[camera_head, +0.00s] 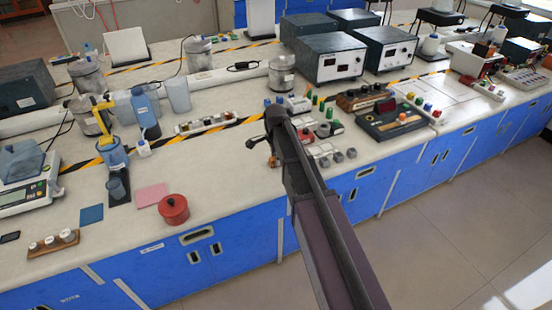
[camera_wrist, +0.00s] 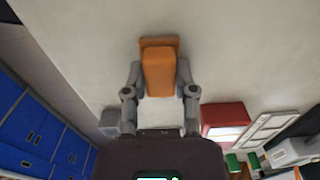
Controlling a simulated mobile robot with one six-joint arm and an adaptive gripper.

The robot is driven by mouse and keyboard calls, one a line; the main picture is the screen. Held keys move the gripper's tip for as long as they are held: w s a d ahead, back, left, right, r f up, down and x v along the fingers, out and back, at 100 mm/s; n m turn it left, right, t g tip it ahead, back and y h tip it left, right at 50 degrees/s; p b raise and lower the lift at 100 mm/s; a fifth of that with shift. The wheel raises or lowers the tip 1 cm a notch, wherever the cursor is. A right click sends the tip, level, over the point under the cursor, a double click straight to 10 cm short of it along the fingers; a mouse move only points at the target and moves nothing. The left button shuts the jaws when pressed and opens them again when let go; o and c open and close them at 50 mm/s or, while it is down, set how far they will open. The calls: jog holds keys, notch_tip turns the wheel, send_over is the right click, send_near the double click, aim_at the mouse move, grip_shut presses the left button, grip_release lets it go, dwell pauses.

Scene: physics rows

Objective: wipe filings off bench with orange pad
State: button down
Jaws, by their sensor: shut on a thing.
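The orange pad (camera_wrist: 158,72) sits between the fingers of my gripper (camera_wrist: 160,80) in the wrist view, with the fingers closed against its two sides. In the head view my gripper (camera_head: 270,141) is over the bench near its front edge, and a small orange-brown bit of the pad (camera_head: 273,160) shows below it. The pale bench top (camera_head: 225,165) spreads around it. I cannot make out any filings in either view. Whether the pad touches the bench is unclear.
A red round pot (camera_head: 173,210), a pink sheet (camera_head: 151,195) and a blue sheet (camera_head: 91,214) lie to the left. Small switches and knobs (camera_head: 323,158) stand close on the right, with a dark meter box (camera_head: 395,119) beyond. The bench left of my gripper is mostly clear.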

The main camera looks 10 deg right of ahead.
jog(key=shift+r, duration=0.15)
notch_tip(320, 180, up, 6)
jog(key=p, duration=0.6)
dwell(0.4)
jog(key=shift+r+p, duration=1.4)
jog(key=shift+p, duration=0.1)
